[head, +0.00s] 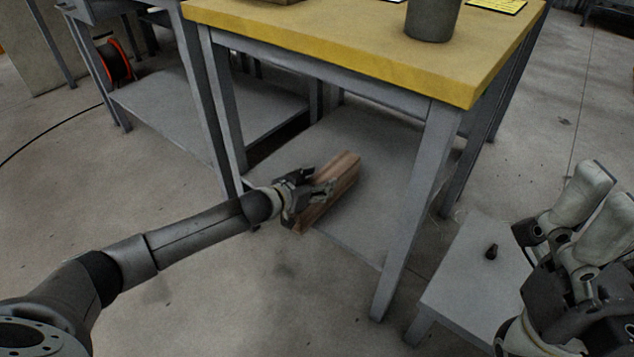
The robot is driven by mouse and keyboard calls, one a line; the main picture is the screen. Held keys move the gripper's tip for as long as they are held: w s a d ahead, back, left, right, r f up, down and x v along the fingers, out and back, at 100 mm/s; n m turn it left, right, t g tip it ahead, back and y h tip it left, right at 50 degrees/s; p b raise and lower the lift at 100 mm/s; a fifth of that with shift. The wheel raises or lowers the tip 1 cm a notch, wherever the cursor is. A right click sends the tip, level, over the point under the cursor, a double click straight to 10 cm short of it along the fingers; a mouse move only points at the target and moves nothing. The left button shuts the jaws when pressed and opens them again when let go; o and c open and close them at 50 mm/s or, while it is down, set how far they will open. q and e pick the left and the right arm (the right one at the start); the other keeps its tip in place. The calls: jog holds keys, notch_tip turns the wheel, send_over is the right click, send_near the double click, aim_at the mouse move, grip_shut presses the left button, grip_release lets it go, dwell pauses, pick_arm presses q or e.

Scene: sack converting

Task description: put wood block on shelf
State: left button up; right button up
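The wood block (341,177), a long brown piece, lies slantwise at the lower shelf (385,184) of the yellow-topped table, its near end at the shelf's front edge. My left gripper (309,194) is at the block's near half, its dark fingers against or around it. They partly cover the block, and I cannot tell whether they grip it. Whether the block rests fully on the shelf is also unclear. My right gripper (572,240) is at the lower right, away from the block, with nothing visible in it; its opening is unclear.
The yellow tabletop (330,38) with a grey container (432,20) stands above the shelf. Table legs (415,205) frame the shelf opening. A low grey stand (465,285) with a small dark object (491,251) is at right. An orange reel (117,62) sits at the back left.

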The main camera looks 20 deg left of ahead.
pick_arm(q)
jog(key=o, duration=0.3)
jog(key=shift+o, duration=0.2)
